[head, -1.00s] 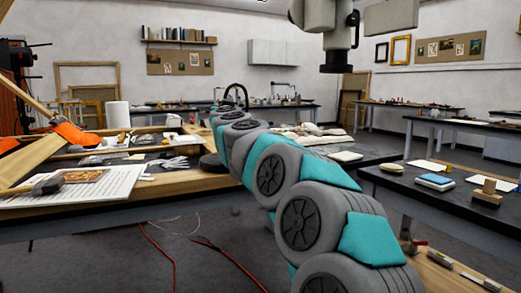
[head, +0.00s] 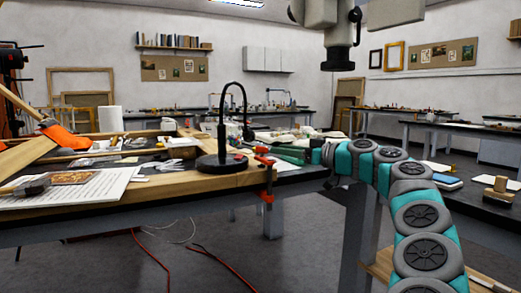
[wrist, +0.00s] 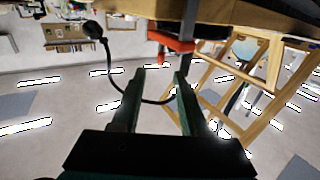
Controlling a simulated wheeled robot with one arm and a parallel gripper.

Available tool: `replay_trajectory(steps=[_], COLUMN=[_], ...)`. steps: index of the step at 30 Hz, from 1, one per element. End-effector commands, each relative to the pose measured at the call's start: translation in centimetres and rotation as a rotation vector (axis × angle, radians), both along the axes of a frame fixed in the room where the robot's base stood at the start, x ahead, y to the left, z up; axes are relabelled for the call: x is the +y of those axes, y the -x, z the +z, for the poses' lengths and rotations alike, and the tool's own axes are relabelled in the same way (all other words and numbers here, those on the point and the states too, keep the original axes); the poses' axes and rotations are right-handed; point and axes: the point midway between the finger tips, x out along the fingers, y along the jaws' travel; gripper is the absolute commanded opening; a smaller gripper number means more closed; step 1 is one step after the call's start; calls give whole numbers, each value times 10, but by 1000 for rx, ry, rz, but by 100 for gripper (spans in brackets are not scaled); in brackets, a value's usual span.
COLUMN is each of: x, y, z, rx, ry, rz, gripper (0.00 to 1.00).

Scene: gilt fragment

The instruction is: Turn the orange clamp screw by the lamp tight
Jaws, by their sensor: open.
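The orange-red clamp (head: 265,162) grips the front edge of the wooden bench, just right of the black gooseneck lamp (head: 222,163). A lower orange part of it (head: 267,196) hangs below the bench edge. In the wrist view, which looks upside down, the clamp (wrist: 171,42) is just beyond the fingertips and apart from them. The lamp head (wrist: 93,30) is at upper left there, and its neck curves behind the fingers. My gripper (wrist: 160,75) is open, with nothing between its two dark green fingers. I cannot make out its fingertips clearly in the head view.
The wooden bench (head: 190,186) carries papers, tools and an orange-jawed wooden frame at left. Green items (head: 290,154) lie behind the clamp. A dark table (head: 480,196) stands at right. Red cables (head: 225,265) lie on the floor.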

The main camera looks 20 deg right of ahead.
Motion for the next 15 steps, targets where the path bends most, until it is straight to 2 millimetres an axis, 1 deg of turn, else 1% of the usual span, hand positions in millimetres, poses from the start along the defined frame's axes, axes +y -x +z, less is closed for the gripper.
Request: replay_trajectory(steps=[2,5,12,15], x=[2,9,30,33], y=[-3,-13,-47,-55], z=[-1,0,-1,0], rx=[4,4,6,3], ry=[1,1,2,2], rz=[4,6,6,3], gripper=[44,44,44,44])
